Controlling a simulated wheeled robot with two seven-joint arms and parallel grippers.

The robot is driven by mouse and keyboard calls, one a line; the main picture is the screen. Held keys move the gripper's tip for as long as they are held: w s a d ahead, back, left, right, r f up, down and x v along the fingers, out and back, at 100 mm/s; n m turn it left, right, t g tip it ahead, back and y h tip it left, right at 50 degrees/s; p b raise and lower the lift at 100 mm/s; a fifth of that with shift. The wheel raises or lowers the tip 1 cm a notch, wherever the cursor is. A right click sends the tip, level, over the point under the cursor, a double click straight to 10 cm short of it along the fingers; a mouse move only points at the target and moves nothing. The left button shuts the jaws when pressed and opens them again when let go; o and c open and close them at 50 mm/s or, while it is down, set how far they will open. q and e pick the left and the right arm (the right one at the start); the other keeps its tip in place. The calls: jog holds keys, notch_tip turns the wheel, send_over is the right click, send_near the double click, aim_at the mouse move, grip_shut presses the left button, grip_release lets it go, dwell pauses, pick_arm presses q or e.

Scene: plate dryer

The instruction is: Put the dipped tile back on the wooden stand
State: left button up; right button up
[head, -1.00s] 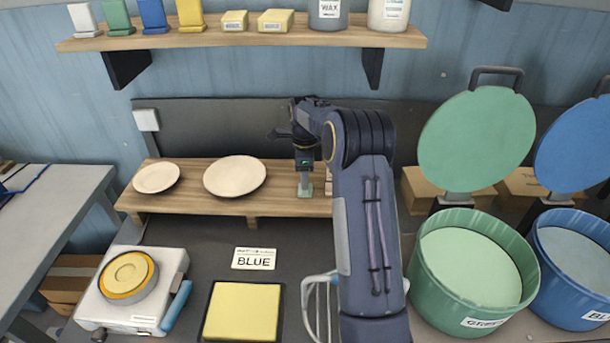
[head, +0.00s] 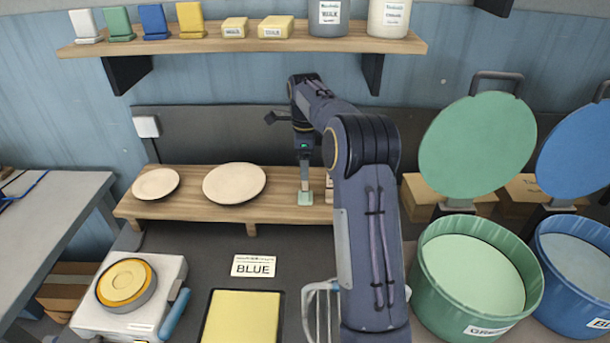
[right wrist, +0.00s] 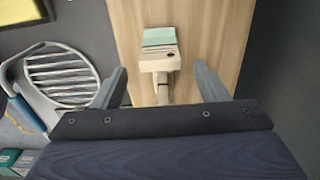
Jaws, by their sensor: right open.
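The tile (head: 305,198) shows as a pale green piece on the wooden shelf in the head view. In the right wrist view its green part (right wrist: 159,37) lies against a pale block of the stand (right wrist: 160,64). In the head view the stand (head: 329,188) is mostly hidden behind my right arm. How firmly the tile is seated cannot be told. My right gripper (right wrist: 161,85) is open, its fingers apart on either side of the stand, touching nothing visible. In the head view it is above the tile. My left gripper is not in view.
Two plates (head: 234,183) lie on the wooden shelf (head: 200,209) to the left. A green bucket (head: 438,282) and a blue one (head: 553,285) stand right, with raised lids. A wire rack (right wrist: 60,78) is beside the shelf. A yellow tray (head: 241,318) is in front.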

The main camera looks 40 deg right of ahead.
jog(key=shift+r, duration=0.5)
jog(key=shift+s+a+r, duration=0.15)
jog(key=shift+r, duration=0.05)
jog(key=s+a+r+n+t+y, duration=0.1)
jog(key=s+a+r+n+t, duration=0.15)
jog(key=s+a+n, duration=0.4)
jog(key=s+a+r+n+t+y, duration=0.1)
jog(key=s+a+r+n+y, duration=0.1)
jog(key=s+a+r+n, duration=0.4)
jog(key=s+a+f+n+t, duration=0.1)
jog(key=s+a+f+n, duration=0.3)
jog(key=s, duration=0.5)
jog(key=s+a+f+n+t, duration=0.1)
jog(key=s+a+f+n, duration=0.3)
jog(key=s+a+n, duration=0.4)
jog(key=shift+s+a+f+y, duration=0.15)
jog(key=shift+s+y, duration=0.25)
jog(key=shift+s, duration=0.15)
